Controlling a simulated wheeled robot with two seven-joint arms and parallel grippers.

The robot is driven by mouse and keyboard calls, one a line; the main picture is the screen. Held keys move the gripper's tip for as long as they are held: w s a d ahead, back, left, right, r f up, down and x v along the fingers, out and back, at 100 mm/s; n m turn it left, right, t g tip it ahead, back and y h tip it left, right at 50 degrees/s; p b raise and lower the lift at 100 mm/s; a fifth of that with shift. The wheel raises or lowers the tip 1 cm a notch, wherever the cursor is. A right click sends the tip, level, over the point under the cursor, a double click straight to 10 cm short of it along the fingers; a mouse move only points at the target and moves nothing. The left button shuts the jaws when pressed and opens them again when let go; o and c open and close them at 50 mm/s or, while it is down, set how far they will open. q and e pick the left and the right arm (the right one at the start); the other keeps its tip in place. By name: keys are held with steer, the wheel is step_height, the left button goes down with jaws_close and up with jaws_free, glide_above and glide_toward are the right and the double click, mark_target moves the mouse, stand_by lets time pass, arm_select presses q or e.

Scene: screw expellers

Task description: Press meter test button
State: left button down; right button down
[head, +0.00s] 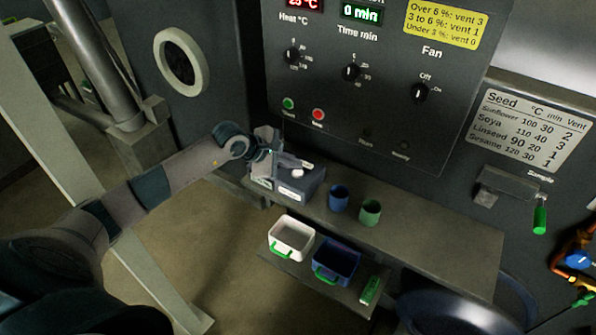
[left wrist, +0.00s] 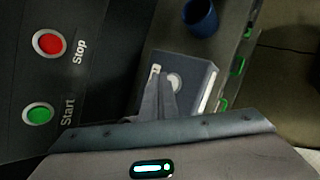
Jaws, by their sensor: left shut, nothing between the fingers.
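The meter (head: 302,185) is a small grey box with a pale round part on top, on the shelf below the control panel. It also shows in the left wrist view (left wrist: 198,83), with a pale round part and a small light label on its top face. My left gripper (head: 303,165) is shut and empty, with its fingertips over the meter's top. In the left wrist view the closed fingers (left wrist: 160,92) overlap the near part of the meter; I cannot tell whether they touch it. A distinct test button is too small to make out. My right gripper is not in view.
The panel above has a green start button (head: 288,103), a red stop button (head: 318,115) and several knobs. A blue cup (head: 339,198) and a green cup (head: 370,212) stand right of the meter. A white bin (head: 291,238) and a blue bin (head: 337,260) sit on a lower shelf.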

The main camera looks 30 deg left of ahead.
mark_target(294, 174)
arm_select(q)
steer(key=shift+r, duration=0.2)
steer(key=shift+r+p, duration=1.05)
steer(key=shift+r, duration=1.45)
